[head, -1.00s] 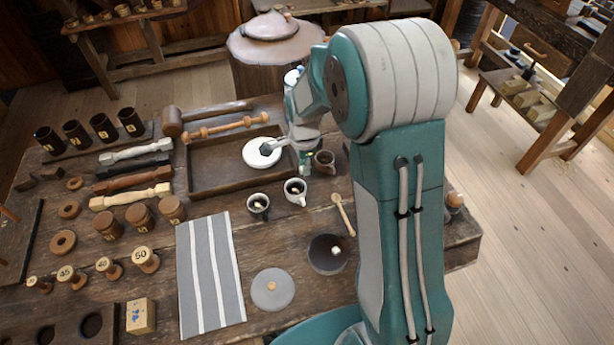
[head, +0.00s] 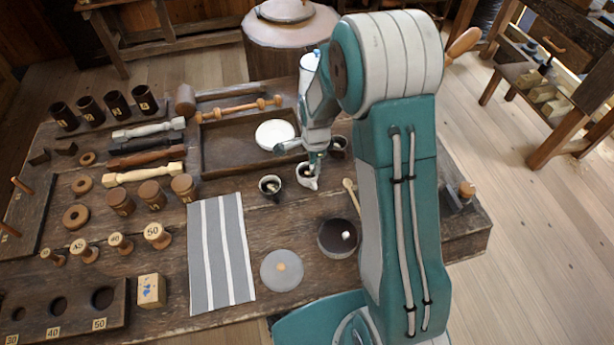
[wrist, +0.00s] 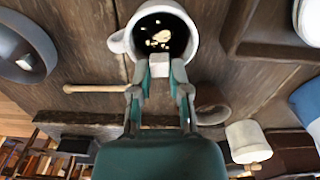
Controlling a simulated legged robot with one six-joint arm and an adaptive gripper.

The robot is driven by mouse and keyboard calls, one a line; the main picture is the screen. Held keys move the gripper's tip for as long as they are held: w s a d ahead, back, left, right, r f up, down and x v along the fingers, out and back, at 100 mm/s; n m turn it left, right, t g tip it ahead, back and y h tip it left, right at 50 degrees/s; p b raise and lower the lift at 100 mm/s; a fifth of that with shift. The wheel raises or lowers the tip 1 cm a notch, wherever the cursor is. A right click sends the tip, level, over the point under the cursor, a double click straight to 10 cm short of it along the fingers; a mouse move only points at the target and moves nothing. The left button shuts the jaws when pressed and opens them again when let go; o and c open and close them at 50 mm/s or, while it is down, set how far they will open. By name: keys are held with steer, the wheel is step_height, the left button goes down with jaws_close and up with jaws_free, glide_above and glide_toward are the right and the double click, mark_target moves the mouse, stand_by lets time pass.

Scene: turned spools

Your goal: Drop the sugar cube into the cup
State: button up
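My gripper (head: 314,172) is directly over the white cup (head: 306,183) in the head view. In the wrist view my gripper (wrist: 159,68) has its fingertips closed on the sides of a pale sugar cube (wrist: 159,63). The cube is at the near rim of the white cup (wrist: 113,42), which stands upright and holds dark liquid with several pale bits in it. I cannot tell the cube's exact height above the rim. The fingertips hide part of the cup in the head view. Another white cube (head: 346,236) sits in the dark bowl (head: 330,250).
A wooden spoon (head: 351,193) lies to the right. A white plate (head: 272,134) is in the wooden tray (head: 225,170). A striped cloth (head: 220,255) lies in front.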

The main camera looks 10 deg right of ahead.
steer(key=o, duration=0.3)
steer(key=shift+a, duration=0.1)
steer(key=shift+d, duration=0.3)
step_height(320, 180, up, 12)
steer(key=shift+f, duration=0.1)
stand_by(0.4)
steer(key=s+r+n+t, duration=0.3)
steer(key=s+r+n, duration=0.5)
steer(key=s+r, duration=0.3)
steer(key=s+r+n+t, duration=0.1)
steer(key=s+n, duration=0.2)
steer(key=s, duration=0.1)
steer(key=s+r+n, duration=0.2)
steer(key=s+n, duration=0.1)
steer(key=s, duration=0.1)
steer(key=s+r+n+t, duration=0.1)
steer(key=s+n, duration=0.2)
steer(key=s, duration=0.1)
steer(key=shift+s+a+r+t, duration=0.1)
steer(key=shift+a+r+t, duration=0.2)
steer(key=shift+a+r, duration=0.1)
